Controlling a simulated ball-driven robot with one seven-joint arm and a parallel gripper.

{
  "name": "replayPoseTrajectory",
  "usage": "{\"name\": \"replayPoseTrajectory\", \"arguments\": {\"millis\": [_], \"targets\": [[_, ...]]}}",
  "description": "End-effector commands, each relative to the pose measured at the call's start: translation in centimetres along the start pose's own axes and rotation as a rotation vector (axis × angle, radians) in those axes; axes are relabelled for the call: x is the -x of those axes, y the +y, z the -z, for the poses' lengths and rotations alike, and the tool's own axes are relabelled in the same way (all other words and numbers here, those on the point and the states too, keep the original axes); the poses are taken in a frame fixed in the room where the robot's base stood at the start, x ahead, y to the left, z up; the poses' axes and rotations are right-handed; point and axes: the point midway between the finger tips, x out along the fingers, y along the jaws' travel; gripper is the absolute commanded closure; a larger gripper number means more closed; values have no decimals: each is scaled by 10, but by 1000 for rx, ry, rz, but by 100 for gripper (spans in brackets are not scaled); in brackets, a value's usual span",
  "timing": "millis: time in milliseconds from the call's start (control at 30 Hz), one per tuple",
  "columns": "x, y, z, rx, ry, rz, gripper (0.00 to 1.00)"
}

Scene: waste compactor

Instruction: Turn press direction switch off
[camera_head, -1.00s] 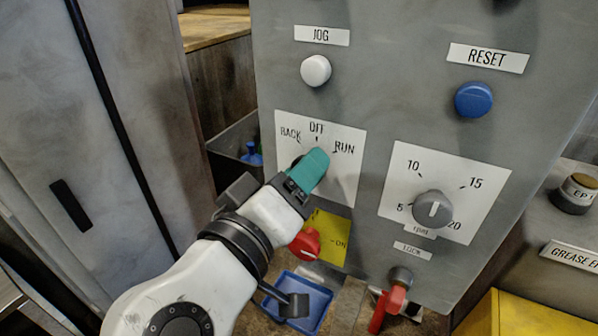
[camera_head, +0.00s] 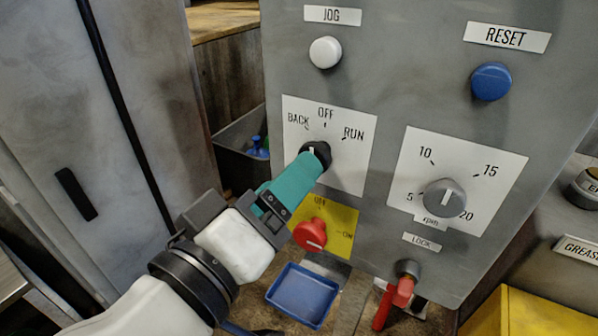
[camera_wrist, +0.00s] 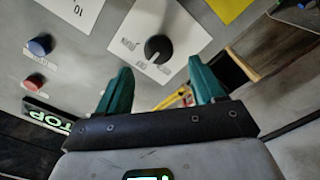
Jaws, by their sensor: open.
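The press direction switch is a black round knob (camera_head: 316,153) on a white plate marked BACK, OFF and RUN. A white mark shows near its top left, but I cannot tell for sure which label it points to. My gripper (camera_head: 309,168) has teal fingers and comes from the lower left, its tips just below and in front of the knob. In the wrist view the knob (camera_wrist: 158,48) shows beyond and between the spread fingertips (camera_wrist: 160,70). The fingers are open with nothing between them; whether one touches the knob cannot be told.
A red knob (camera_head: 310,235) on a yellow plate sits just below. A blue tray (camera_head: 302,294) lies below.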

Motion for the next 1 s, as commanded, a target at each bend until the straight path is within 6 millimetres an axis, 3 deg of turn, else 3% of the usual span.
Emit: {"name": "replayPoseTrajectory", "arguments": {"millis": [133,333,1000], "targets": [[28,-2,-1,0,3,1,32],[49,-1,0,0,2,0,32],[53,0,0,1,1,0,32]]}}
